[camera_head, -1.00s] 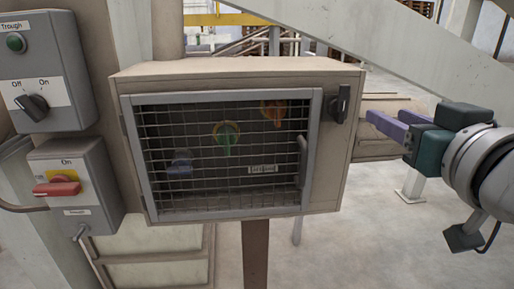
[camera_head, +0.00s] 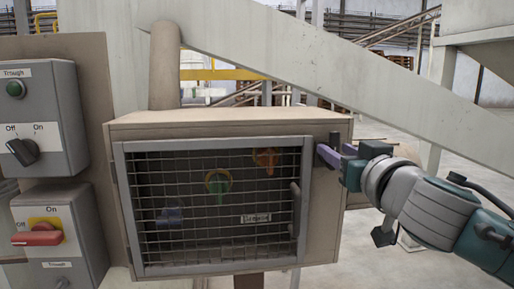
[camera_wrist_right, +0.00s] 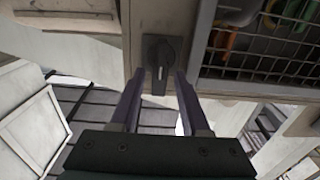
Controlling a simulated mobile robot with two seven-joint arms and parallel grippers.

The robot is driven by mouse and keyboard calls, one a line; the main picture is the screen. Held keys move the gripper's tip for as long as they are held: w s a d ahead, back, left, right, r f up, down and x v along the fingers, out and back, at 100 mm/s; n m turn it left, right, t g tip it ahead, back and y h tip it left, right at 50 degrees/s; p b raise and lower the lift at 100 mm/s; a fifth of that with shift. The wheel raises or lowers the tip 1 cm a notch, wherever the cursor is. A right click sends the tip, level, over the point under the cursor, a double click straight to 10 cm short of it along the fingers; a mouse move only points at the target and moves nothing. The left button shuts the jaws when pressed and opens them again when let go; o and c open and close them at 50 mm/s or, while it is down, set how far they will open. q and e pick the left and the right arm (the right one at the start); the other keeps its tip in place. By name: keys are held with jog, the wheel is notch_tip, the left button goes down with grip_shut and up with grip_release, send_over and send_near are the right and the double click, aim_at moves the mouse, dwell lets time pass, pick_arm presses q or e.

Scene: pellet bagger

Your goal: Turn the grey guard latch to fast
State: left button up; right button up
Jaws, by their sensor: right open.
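The grey guard latch is a dark turn handle on a square plate (camera_wrist_right: 176,48), at the upper right of the box front beside the mesh guard (camera_head: 215,205). In the head view only a dark bit of it (camera_head: 335,138) shows behind my right gripper (camera_head: 333,151). In the wrist view the handle (camera_wrist_right: 160,80) lies between the tips of my right gripper (camera_wrist_right: 159,76), which is open with a finger on either side. I cannot tell whether the fingers touch it. The guard is closed. My left gripper is out of view.
At the left are a grey box with a green button (camera_head: 15,88) and black Off/On switch (camera_head: 22,151), and a box with a red handle (camera_head: 37,235). The guard's bar handle (camera_head: 295,210) is left of the latch. A pale sloping beam (camera_head: 330,62) crosses behind.

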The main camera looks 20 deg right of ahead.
jog(key=shift+c, duration=0.3)
grip_shut()
dwell(0.4)
